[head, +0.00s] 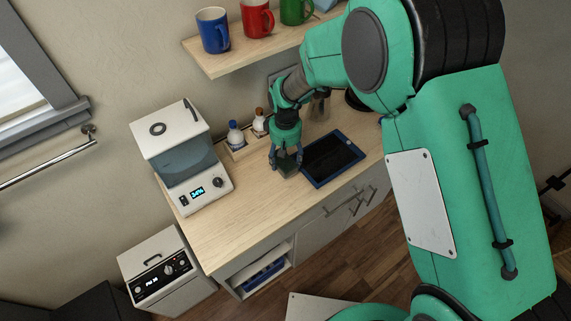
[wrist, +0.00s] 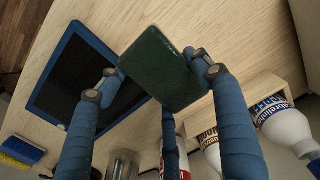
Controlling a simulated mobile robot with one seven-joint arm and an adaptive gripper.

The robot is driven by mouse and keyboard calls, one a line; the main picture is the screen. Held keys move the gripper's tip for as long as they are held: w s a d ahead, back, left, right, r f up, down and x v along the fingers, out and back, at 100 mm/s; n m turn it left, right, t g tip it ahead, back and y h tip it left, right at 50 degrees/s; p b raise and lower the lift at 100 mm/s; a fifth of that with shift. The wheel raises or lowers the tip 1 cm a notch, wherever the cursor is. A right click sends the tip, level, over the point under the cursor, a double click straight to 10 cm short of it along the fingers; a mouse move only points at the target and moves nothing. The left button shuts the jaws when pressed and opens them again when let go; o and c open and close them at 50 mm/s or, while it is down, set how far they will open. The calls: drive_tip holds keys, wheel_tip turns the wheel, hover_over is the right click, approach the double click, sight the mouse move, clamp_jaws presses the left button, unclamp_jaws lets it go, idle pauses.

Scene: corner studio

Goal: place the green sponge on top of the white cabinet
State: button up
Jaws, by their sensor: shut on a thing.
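The green sponge (wrist: 160,68) is dark green and sits between the fingertips of my gripper (wrist: 152,77), which is shut on it. In the head view my gripper (head: 286,153) points down over the wooden counter with the sponge (head: 289,165) at its tips, left of the tablet. Whether the sponge touches the counter I cannot tell. A white box-shaped unit (head: 150,250) with a top handle and a dark control panel stands low at the left of the counter. The counter (head: 230,222) has pale cabinet fronts (head: 312,238) below. Which of these is the white cabinet is unclear.
A blue-framed tablet (head: 333,159) lies right of my gripper. A white machine (head: 185,155) with a display stands at the counter's left end. Bottles (head: 236,136) stand in a wooden holder behind. A shelf with mugs (head: 213,31) hangs above. The counter's front left is clear.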

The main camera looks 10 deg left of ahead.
sight(286, 164)
drive_tip(key=shift+f+b, duration=0.4)
drive_tip(key=shift+f, duration=1.3)
drive_tip(key=shift+f, duration=0.15)
drive_tip(key=o, duration=1.2)
wheel_tip(286, 164, up, 12)
drive_tip(key=shift+r+p, duration=0.15)
drive_tip(key=shift+p, duration=0.95)
